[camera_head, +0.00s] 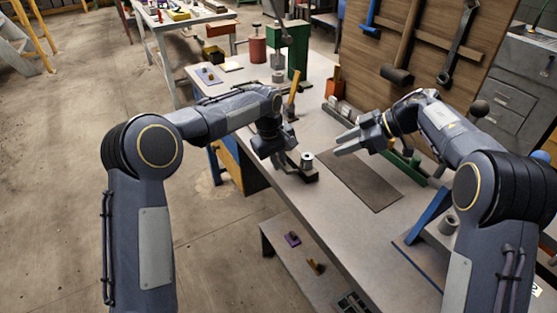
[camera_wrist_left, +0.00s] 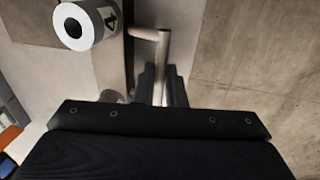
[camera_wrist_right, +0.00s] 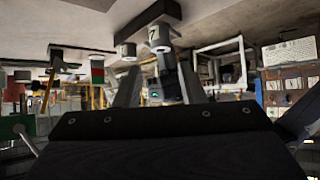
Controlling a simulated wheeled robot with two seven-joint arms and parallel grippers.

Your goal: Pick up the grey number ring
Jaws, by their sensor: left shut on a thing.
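A grey number ring (camera_head: 307,160) stands on a dark block (camera_head: 304,176) near the bench's left edge. In the left wrist view a ring (camera_wrist_left: 85,25) marked 4 shows its open bore. My left gripper (camera_head: 283,160) is beside it, pointing down; in its wrist view (camera_wrist_left: 160,88) it is shut on a thin bent metal handle (camera_wrist_left: 160,50), apart from the ring. My right gripper (camera_head: 345,146) is open and empty, to the right of the ring above the bench. Its wrist view shows a numbered ring (camera_wrist_right: 158,38), upside down, beyond the fingers; its number is hard to read.
A dark mat (camera_head: 362,180) lies on the bench to the right of the block. Another grey cylinder (camera_head: 448,223) stands near my right arm. A tool board (camera_head: 425,45) rises behind. A green stand (camera_head: 298,50) is at the far end. Bare bench lies in front of the mat.

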